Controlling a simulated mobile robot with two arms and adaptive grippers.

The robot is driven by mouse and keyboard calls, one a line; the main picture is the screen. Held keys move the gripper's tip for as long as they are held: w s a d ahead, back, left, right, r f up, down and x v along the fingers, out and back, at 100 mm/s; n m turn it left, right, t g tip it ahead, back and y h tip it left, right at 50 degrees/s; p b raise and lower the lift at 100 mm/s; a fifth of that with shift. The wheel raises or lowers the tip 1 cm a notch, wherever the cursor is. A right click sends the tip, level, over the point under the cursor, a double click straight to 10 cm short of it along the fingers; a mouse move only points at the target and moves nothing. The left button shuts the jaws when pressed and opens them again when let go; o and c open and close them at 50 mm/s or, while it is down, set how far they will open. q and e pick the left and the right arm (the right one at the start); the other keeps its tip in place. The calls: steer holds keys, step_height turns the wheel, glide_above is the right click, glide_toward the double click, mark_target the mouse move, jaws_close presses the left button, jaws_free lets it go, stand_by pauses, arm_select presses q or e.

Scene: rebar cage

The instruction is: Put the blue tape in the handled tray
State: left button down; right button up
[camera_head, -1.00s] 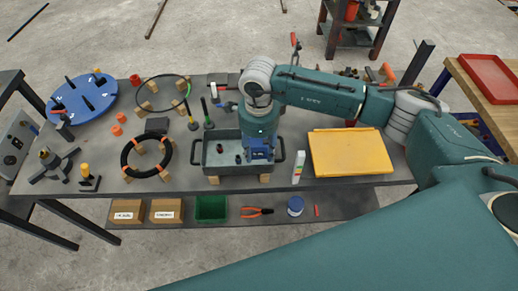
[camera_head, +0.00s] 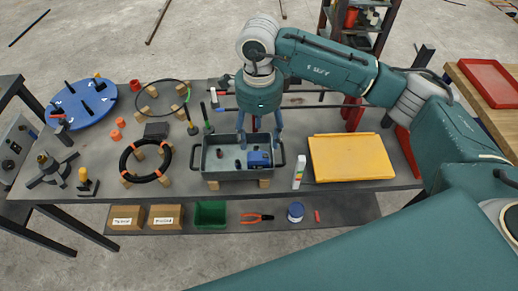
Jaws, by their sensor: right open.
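The handled tray (camera_head: 212,172) is a grey, open tray with a black handle at each end. It stands on small wooden blocks on the dark bench. A blue item (camera_head: 259,159), which looks like the blue tape, lies inside the tray's right half. A few small dark and red pieces (camera_head: 237,164) lie to its left. My right gripper (camera_head: 260,142) points down over the tray's right half. Its fingers are spread wide above the blue item and hold nothing. My left gripper is out of view.
A yellow panel (camera_head: 350,158) and a white tube (camera_head: 299,172) lie right of the tray. A black ring (camera_head: 146,160) on blocks and upright dark tools (camera_head: 207,117) stand to the left. A lower shelf holds a green bin (camera_head: 210,214) and boxes (camera_head: 165,216).

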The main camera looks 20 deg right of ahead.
step_height(320, 180, up, 4)
steer(key=shift+f+b, duration=0.1)
steer(key=shift+b, duration=0.25)
stand_by(0.4)
